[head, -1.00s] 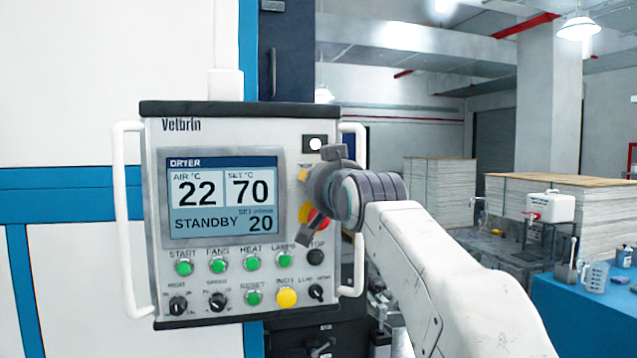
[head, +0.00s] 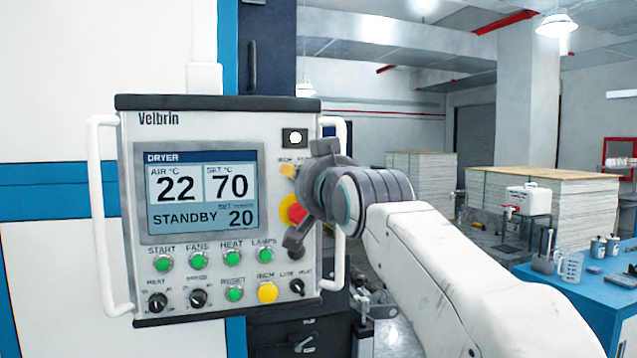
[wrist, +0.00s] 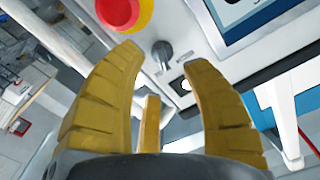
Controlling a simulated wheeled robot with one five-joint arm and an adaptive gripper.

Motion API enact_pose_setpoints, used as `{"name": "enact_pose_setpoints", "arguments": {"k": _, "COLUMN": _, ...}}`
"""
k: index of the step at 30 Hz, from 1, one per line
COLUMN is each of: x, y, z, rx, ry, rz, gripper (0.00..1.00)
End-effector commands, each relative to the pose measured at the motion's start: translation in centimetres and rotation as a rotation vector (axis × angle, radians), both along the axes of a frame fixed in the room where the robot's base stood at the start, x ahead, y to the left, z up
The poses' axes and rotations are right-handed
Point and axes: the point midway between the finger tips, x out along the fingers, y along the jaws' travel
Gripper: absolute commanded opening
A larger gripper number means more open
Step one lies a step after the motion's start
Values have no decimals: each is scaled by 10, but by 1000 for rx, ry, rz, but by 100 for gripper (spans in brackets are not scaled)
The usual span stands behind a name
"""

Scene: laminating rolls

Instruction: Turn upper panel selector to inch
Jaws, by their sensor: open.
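The upper selector (wrist: 162,52) is a small dark grey knob on the control panel, seen in the wrist view between the emergency stop and a small square fitting. In the head view my gripper (head: 296,185) is in front of the panel's upper right and hides the knob. Part of a label shows just above it there. The Velbrin control panel (head: 215,118) has a screen reading STANDBY.
The red emergency stop (head: 297,212) with its yellow collar is close to my gripper. A square fitting (head: 294,138) is above it. White handles (head: 103,215) flank the panel. Green buttons, a yellow button (head: 267,292) and black lower selectors (head: 198,298) are below. A blue table stands at the right.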

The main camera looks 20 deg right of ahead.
Motion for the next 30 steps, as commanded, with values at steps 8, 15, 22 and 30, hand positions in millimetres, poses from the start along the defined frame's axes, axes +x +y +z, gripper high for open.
{"name": "enact_pose_setpoints", "arguments": {"k": 8, "x": -43, "y": 0, "z": 0, "rx": 0, "ry": -1, "rz": 0, "gripper": 42}}
{"name": "enact_pose_setpoints", "arguments": {"k": 15, "x": -63, "y": 0, "z": 0, "rx": 0, "ry": 0, "rz": 0, "gripper": 42}}
{"name": "enact_pose_setpoints", "arguments": {"k": 22, "x": -68, "y": 0, "z": 0, "rx": 0, "ry": 1, "rz": 0, "gripper": 42}}
{"name": "enact_pose_setpoints", "arguments": {"k": 30, "x": -68, "y": 1, "z": 0, "rx": 0, "ry": 0, "rz": 0, "gripper": 42}}
